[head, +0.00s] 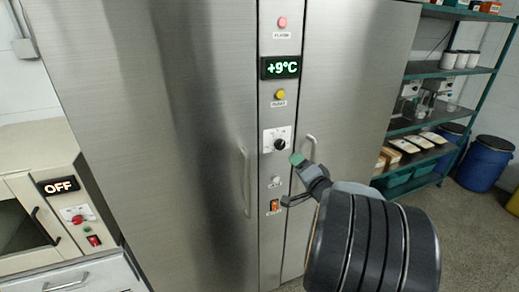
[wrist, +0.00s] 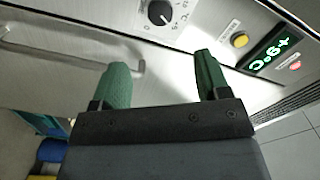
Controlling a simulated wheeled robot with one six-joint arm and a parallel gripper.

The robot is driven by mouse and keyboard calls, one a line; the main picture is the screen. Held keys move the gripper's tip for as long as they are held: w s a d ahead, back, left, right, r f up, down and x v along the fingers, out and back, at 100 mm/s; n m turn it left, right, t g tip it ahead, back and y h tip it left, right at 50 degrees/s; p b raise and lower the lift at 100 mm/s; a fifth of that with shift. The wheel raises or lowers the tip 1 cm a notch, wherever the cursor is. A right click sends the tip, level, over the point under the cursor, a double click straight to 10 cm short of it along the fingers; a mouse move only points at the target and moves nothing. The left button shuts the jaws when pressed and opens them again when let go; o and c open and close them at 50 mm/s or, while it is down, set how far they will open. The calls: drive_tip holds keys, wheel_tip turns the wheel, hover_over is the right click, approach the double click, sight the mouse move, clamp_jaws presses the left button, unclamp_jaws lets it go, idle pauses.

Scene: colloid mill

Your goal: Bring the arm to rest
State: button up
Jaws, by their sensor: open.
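My gripper (head: 291,180) is in front of the steel cabinet's control panel in the head view, near the black rotary knob (head: 280,144) and the lower buttons. In the wrist view my gripper (wrist: 160,62) has its two green fingers apart with nothing between them. The knob (wrist: 160,12) lies beyond the fingertips there. I cannot tell whether a finger touches the panel. My arm reaches in from the lower right of the head view, its dark ribbed part in the foreground.
The cabinet display (head: 281,68) reads +9°C, with a yellow button (head: 280,95) below. Door handles (head: 245,182) flank the panel. An oven (head: 62,205) showing OFF is at left. A shelf rack (head: 440,70) and blue barrels (head: 487,163) stand at right, with open floor before them.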

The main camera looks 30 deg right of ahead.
drive_tip(key=s+d+f+n+g+h, duration=0.35)
drive_tip(key=s+f+g+h, duration=0.2)
drive_tip(key=f+g, duration=0.35)
drive_tip(key=s+a+r+n+g+y, duration=0.2)
drive_tip(key=s+a+n+y, duration=0.1)
drive_tip(key=a, duration=1.1)
drive_tip(key=s+a+r+n+g+y, duration=0.2)
drive_tip(key=a+n+y, duration=0.3)
drive_tip(key=a, duration=0.9)
drive_tip(key=shift+s+a+n, duration=0.2)
drive_tip(key=shift+s+n, duration=0.5)
drive_tip(key=shift+n, duration=0.35)
